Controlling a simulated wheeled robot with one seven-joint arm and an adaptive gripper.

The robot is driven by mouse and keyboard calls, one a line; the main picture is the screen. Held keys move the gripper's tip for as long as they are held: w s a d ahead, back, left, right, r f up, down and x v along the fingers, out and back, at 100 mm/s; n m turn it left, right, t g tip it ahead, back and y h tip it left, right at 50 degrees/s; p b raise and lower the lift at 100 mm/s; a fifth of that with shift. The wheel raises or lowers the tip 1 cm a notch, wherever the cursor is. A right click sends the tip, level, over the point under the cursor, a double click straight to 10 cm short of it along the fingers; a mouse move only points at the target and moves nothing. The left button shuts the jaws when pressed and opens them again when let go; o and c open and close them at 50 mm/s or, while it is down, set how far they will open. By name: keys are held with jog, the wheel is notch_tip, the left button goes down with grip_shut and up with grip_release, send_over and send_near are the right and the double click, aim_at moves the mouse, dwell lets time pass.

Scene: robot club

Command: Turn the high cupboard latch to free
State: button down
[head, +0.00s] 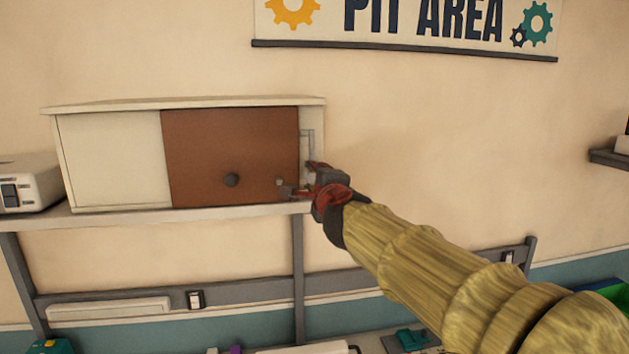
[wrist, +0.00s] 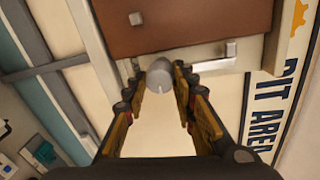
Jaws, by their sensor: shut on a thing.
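The high cupboard (head: 110,160) sits on a wall shelf, with a brown door (head: 200,140) carrying a dark round knob (head: 231,179). My gripper (head: 303,181) is at the cupboard's lower right front, beside the door's right edge, and hides most of the latch in the head view. In the wrist view my gripper (wrist: 160,84) has its two fingers on either side of the latch's grey rounded grip (wrist: 160,74), shut on it. The brown door (wrist: 180,20) is above it in that view. The latch's exact angle is hard to tell.
The shelf (head: 170,214) runs beneath the cupboard. A white device (head: 25,185) stands at the left.

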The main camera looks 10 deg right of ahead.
dwell(0.3)
jog(key=c, duration=1.5)
grip_release()
jog(key=shift+o, duration=0.4)
jog(key=s, duration=1.2)
jog(key=shift+r, duration=0.4)
